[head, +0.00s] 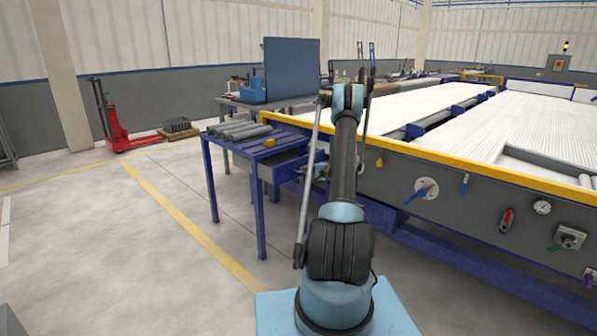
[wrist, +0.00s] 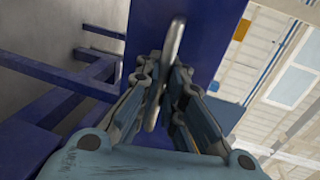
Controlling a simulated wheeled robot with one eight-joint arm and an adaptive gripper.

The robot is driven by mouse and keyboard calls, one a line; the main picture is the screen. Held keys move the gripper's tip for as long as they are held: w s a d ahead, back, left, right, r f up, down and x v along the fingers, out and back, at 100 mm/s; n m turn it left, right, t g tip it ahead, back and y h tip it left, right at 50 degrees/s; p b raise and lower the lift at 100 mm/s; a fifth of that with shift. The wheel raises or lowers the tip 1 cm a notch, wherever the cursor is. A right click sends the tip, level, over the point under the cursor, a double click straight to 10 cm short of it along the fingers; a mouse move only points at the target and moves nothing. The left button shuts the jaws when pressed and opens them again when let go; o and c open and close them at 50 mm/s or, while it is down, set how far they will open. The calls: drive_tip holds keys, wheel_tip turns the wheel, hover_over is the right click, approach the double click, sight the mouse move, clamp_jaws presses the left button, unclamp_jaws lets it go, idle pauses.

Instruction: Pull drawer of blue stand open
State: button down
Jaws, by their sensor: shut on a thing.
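The blue stand (head: 262,146) is a small table with blue legs and a grey top, left of my arm in the head view. Its drawer (head: 284,160) sticks out from the side facing my arm, and its dark inside shows. In the wrist view, the blue drawer front (wrist: 145,22) carries a curved grey metal handle (wrist: 173,45). My gripper (wrist: 162,70) has its two fingers closed around the handle, one on each side. In the head view my gripper is mostly hidden behind my arm.
A large conveyor table with a yellow edge (head: 450,172) stands close on the right. A red pallet jack (head: 122,135) is at the far left. Floor to the left is clear.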

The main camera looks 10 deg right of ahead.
drive_tip(key=shift+s+d, duration=0.6)
drive_tip(key=shift+d, duration=0.2)
drive_tip(key=c, duration=1.7)
unclamp_jaws()
drive_tip(key=shift+a, duration=0.15)
drive_tip(key=v, duration=1.2)
